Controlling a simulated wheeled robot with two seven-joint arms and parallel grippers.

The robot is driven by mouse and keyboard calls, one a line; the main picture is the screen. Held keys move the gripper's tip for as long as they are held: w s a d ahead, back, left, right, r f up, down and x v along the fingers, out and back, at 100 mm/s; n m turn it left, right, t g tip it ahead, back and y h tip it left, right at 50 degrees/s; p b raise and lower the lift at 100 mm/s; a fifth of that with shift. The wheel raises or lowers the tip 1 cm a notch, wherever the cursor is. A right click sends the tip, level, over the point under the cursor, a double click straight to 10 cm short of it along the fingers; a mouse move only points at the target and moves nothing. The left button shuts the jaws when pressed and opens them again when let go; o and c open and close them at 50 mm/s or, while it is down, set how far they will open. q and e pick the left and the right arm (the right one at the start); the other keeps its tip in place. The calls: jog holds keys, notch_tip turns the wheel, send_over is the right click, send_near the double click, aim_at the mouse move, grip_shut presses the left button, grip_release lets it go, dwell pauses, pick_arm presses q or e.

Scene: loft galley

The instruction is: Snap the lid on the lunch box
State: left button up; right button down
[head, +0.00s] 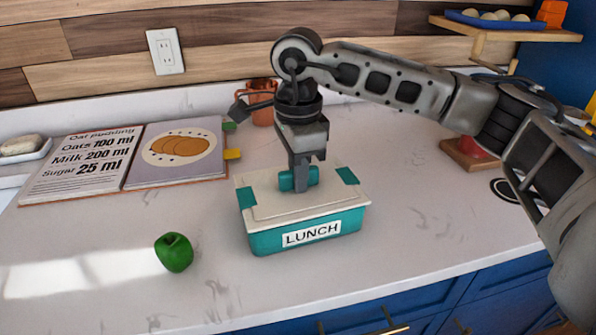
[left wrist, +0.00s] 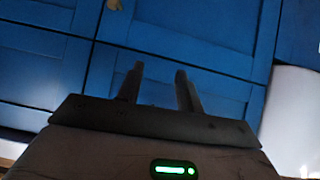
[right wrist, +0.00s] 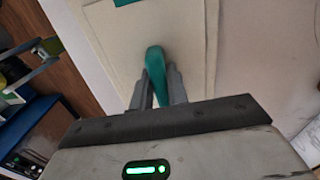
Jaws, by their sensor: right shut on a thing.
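The teal lunch box (head: 265,243) with a "LUNCH" label stands on the counter in the middle of the head view. Its cream lid (head: 262,207), with teal corner patches and a teal handle (head: 285,181), lies over the top of the box. I cannot tell whether the lid is fully pressed down. My right gripper (head: 300,180) comes from above and is shut on the handle, which also shows between its fingers in the right wrist view (right wrist: 155,72). My left gripper (left wrist: 157,85) shows only in the left wrist view, its fingers apart and empty before blue cabinet doors.
A green apple or pepper (head: 174,252) lies left of the box. An open recipe book (head: 125,160) and a copper mug (head: 262,102) stand behind. A wooden board with a red thing (head: 470,152) is at the right.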

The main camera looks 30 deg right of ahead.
dwell(0.3)
jog(key=c, duration=0.8)
grip_release()
jog(key=shift+r+p, duration=1.9)
jog(key=shift+r, duration=1.1)
jog(key=shift+r+p, duration=0.3)
jog(key=shift+r, duration=0.2)
